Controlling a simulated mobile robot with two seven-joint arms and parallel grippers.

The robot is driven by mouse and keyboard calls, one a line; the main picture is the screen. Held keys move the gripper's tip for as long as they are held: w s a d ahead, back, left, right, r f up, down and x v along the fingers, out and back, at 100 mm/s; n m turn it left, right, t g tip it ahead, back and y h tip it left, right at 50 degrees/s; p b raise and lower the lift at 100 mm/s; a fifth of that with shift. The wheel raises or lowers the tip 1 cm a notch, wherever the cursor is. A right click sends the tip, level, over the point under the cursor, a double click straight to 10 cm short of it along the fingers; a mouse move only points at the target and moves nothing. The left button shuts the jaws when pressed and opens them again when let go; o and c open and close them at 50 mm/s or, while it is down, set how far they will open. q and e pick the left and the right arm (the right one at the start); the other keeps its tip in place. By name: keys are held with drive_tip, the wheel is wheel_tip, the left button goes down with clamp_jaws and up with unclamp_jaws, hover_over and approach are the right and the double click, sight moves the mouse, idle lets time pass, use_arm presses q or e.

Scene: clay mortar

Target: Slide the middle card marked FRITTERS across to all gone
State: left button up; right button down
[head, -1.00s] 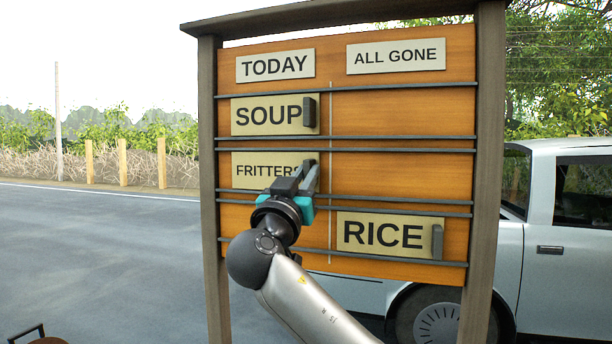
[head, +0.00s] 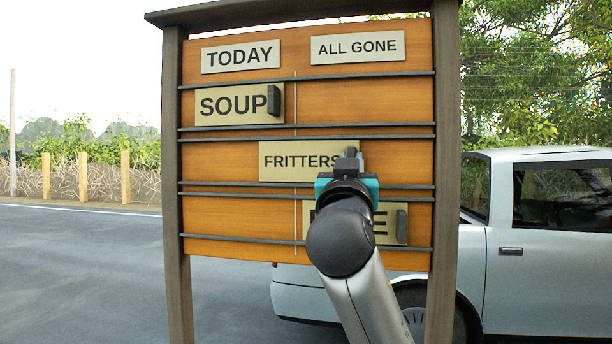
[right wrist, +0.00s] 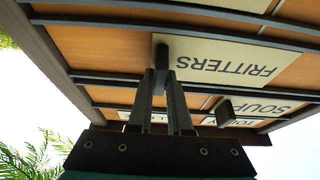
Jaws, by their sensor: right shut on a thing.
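The FRITTERS card (head: 300,161) is in the middle row of the wooden board and straddles the thin white dividing line, with its right part under ALL GONE (head: 357,47). My right gripper (head: 348,160) is at the card's right end, shut on its dark handle. In the right wrist view the card (right wrist: 225,58) appears upside down, and the fingers (right wrist: 165,95) close on the handle (right wrist: 161,55). My arm hides the card's lower right corner in the head view. My left gripper is not in view.
The SOUP card (head: 238,105) is in the top row under TODAY (head: 240,56). The RICE card (head: 390,238) is in the bottom row on the right, partly hidden by my arm. Dark rails (head: 230,185) bound the rows. The middle row right of the gripper is clear up to the post (head: 446,120).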

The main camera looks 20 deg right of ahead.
drive_tip(key=s+d, duration=0.1)
drive_tip(key=d, duration=0.1)
drive_tip(key=s+d, duration=0.2)
drive_tip(key=d, duration=0.1)
drive_tip(key=s+d, duration=0.2)
drive_tip(key=shift+d, duration=0.15)
drive_tip(key=c, duration=0.9)
unclamp_jaws()
drive_tip(key=shift+s+d, duration=0.1)
drive_tip(key=shift+d, duration=0.1)
drive_tip(key=shift+o, duration=0.3)
drive_tip(key=shift+a, duration=0.1)
drive_tip(key=b+v, duration=1.2)
drive_tip(key=v, duration=0.3)
